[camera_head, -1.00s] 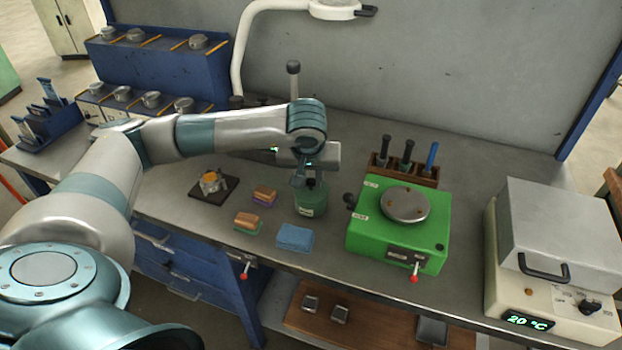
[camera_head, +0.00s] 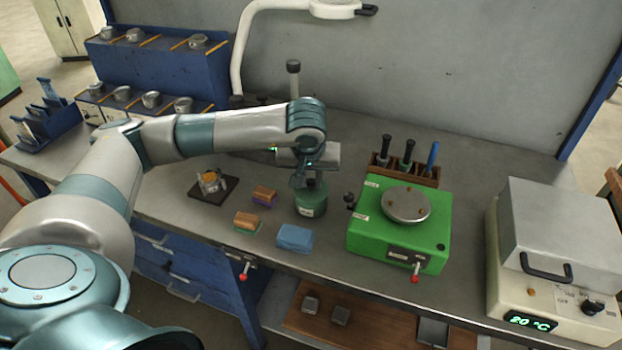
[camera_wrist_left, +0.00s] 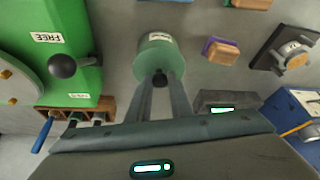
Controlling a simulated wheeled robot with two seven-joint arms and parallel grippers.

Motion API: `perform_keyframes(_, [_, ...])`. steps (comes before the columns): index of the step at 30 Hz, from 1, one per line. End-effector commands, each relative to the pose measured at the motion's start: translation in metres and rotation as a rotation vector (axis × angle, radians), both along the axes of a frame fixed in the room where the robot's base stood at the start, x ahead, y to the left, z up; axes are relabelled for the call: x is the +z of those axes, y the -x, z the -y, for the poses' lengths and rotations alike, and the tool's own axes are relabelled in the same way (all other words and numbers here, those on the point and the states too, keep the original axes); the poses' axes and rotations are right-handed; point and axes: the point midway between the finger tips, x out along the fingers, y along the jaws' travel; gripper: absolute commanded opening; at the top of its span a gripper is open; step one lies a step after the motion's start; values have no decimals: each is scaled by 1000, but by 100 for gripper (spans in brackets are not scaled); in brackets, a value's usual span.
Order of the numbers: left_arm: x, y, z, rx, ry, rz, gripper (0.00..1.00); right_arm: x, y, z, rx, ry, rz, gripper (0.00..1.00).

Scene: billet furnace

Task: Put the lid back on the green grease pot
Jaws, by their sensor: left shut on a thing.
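The green grease pot (camera_head: 311,203) stands upright on the workbench, between the brushes and the green machine. Its lid (camera_wrist_left: 159,63) shows in the left wrist view as a green disc with a dark knob, lying over the pot's mouth. My left gripper (camera_head: 304,181) points down from above the pot. In the left wrist view its fingers (camera_wrist_left: 158,84) are shut on the lid's dark knob. From these views I cannot tell whether the lid is fully seated on the pot. My right gripper is not in view.
A green machine with a round plate (camera_head: 405,205) stands just right of the pot. Wood-backed brushes (camera_head: 247,221), a blue block (camera_head: 294,238) and a dark pad with a small metal cup (camera_head: 213,187) lie left and in front. A tool rack (camera_head: 404,170) stands behind.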

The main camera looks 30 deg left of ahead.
Motion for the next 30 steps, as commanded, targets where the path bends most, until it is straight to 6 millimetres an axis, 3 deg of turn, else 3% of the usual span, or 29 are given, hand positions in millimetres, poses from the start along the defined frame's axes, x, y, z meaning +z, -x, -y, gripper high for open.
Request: perform_keyframes(30, [0, 0, 0, 0, 0, 0, 0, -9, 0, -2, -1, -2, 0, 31])
